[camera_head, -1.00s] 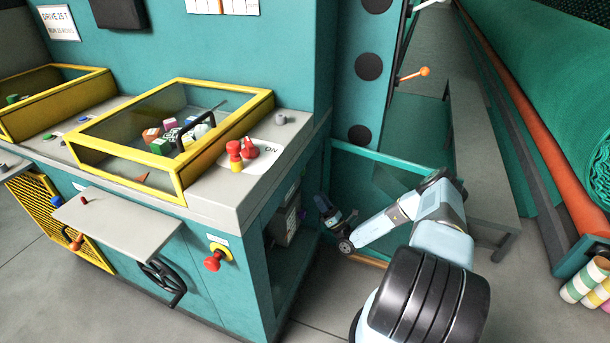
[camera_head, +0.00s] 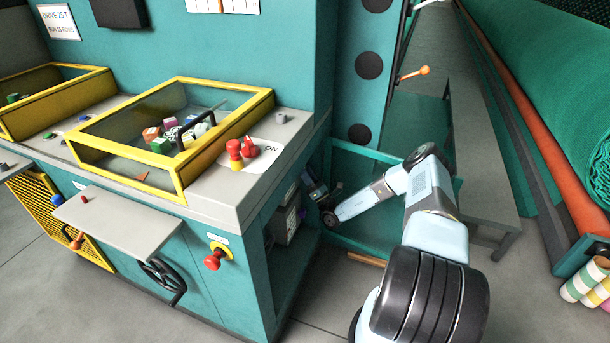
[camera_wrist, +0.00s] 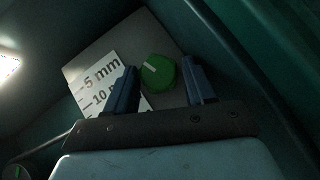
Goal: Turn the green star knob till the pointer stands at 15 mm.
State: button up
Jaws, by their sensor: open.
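The green star knob (camera_wrist: 158,72) shows in the wrist view, with a pale pointer line on its face. It is mounted on a grey plate beside a white scale (camera_wrist: 101,80) marked "5 mm" and "10", the rest hidden behind a finger. The line on the knob points to the upper left, roughly toward the 5 mm end. My gripper (camera_wrist: 161,85) is open, one finger to each side of the knob in the picture. Whether the fingers reach down around it I cannot tell. In the head view my gripper (camera_head: 312,190) is at the side opening of the machine; the knob is hidden there.
The teal machine cabinet (camera_head: 215,270) has an open side recess with a grey box (camera_head: 288,222) inside. A teal panel (camera_head: 385,185) stands behind my arm.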

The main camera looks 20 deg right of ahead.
jog(key=c, duration=0.8)
jog(key=shift+m+h, duration=1.3)
jog(key=shift+m, duration=0.2)
jog(key=shift+d, duration=0.1)
jog(key=o, duration=0.7)
jog(key=shift+o, duration=0.5)
jog(key=v, duration=1.4)
jog(key=shift+f, duration=0.25)
jog(key=shift+w+a, duration=0.15)
jog(key=shift+a, duration=0.1)
